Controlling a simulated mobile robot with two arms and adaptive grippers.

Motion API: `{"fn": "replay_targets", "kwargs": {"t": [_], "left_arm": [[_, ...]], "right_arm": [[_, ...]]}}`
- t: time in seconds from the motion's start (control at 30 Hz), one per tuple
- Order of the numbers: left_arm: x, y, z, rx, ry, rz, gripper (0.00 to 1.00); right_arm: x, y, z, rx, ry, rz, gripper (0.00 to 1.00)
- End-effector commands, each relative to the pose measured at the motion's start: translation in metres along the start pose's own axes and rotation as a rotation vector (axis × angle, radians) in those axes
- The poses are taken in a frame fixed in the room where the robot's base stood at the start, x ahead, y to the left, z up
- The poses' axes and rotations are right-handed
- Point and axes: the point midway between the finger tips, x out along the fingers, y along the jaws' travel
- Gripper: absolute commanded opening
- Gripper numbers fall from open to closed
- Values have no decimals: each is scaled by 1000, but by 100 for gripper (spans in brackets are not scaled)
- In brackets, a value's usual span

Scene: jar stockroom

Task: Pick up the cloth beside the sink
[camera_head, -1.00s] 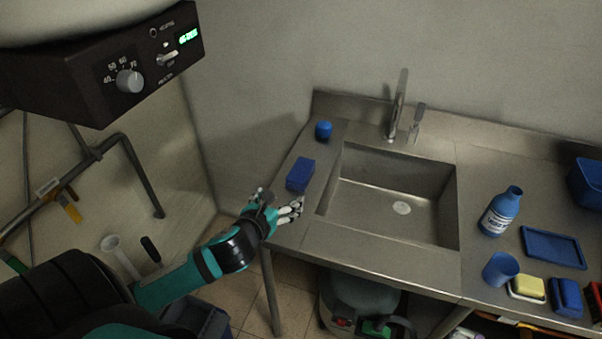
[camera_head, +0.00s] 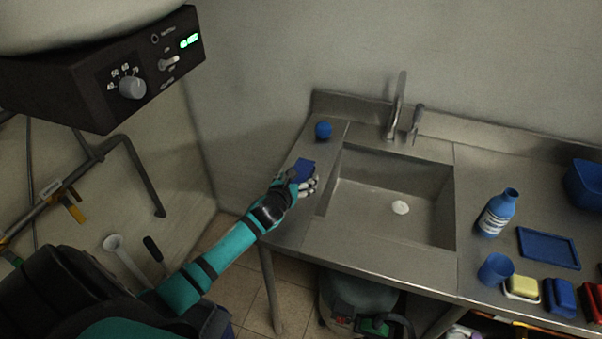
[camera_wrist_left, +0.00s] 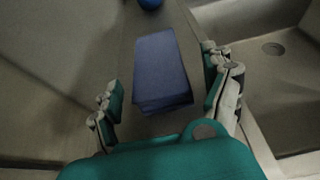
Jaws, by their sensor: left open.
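The cloth (camera_head: 305,168) is a folded blue block on the steel counter, left of the sink basin. In the head view my left gripper (camera_head: 303,184) is at its near end and hides part of it. In the left wrist view the cloth (camera_wrist_left: 161,68) lies ahead of and between the two fingers of my open left gripper (camera_wrist_left: 168,92). The fingers stand apart from it, one to each side. My right gripper is not in view.
The sink basin (camera_head: 385,200) lies right of the cloth, with a tap (camera_head: 397,105) behind it. A small blue round item (camera_head: 323,130) stands behind the cloth. A blue bottle (camera_head: 497,212), blue cup (camera_head: 495,269) and blue tray (camera_head: 549,248) are on the right counter.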

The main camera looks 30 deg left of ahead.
Motion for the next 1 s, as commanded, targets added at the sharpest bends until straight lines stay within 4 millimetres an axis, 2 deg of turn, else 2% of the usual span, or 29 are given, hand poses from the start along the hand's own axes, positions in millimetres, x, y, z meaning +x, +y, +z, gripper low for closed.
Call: {"fn": "replay_targets", "kwargs": {"t": [0.3,0.77,1.0], "left_arm": [[6,0,0,0,1,0,83],[6,0,0,0,1,0,23],[6,0,0,0,0,0,23]], "right_arm": [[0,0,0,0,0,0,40],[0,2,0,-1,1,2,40],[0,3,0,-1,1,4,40]]}}
